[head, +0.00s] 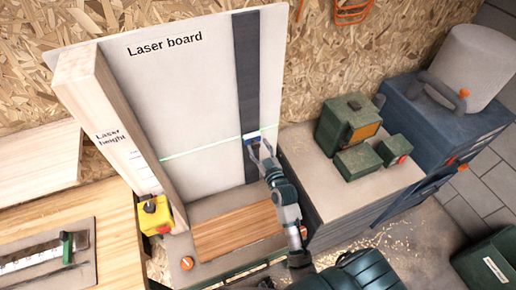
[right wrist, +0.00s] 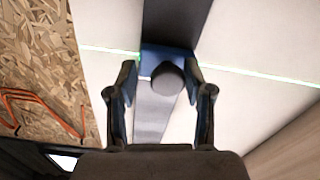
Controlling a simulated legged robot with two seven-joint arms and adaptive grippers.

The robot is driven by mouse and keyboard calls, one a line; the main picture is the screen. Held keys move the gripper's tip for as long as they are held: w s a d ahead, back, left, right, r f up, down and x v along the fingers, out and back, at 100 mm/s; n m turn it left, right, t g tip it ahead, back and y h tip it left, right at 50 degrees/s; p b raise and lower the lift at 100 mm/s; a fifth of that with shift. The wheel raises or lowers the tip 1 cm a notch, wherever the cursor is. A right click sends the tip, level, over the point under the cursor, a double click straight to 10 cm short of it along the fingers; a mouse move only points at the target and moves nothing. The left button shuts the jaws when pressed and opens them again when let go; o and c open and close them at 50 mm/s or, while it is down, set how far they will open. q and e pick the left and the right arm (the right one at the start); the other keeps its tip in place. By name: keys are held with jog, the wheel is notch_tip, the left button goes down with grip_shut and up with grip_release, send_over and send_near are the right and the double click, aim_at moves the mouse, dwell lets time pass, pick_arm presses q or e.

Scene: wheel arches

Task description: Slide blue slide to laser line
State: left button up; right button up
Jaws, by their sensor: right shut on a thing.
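The blue slide (right wrist: 167,57) sits on the dark vertical track (head: 247,75) of the white laser board (head: 190,88). It has a round grey knob (right wrist: 168,79) on its front. In the head view the blue slide (head: 251,137) is partly hidden by my right gripper (head: 262,150). The right gripper's fingers (right wrist: 163,85) stand on both sides of the slide and knob, shut on it. The green laser line (head: 200,147) crosses the board and meets the slide on both sides, at the height of its body. My left gripper is not in view.
A wooden post marked "Laser height" (head: 100,115) stands left of the board, with a yellow box (head: 154,215) at its foot. Green boxes (head: 348,122) stand on the cabinet to the right. Orange cable (right wrist: 40,108) hangs on the chipboard wall.

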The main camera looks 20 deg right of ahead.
jog(key=shift+d, duration=0.2)
jog(key=c, duration=0.4)
grip_shut()
jog(key=shift+a+r, duration=0.15)
jog(key=shift+a, duration=0.65)
jog(key=shift+d+f, duration=0.1)
jog(key=shift+f, duration=0.55)
jog(key=shift+o, duration=2.2)
grip_release()
jog(key=shift+d, duration=0.25)
jog(key=o, duration=0.4)
jog(key=shift+a, duration=0.1)
jog(key=shift+o, duration=0.2)
jog(key=shift+a, duration=0.15)
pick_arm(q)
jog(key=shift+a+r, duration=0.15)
pick_arm(e)
jog(key=s+a, duration=0.1)
jog(key=s, duration=1.1)
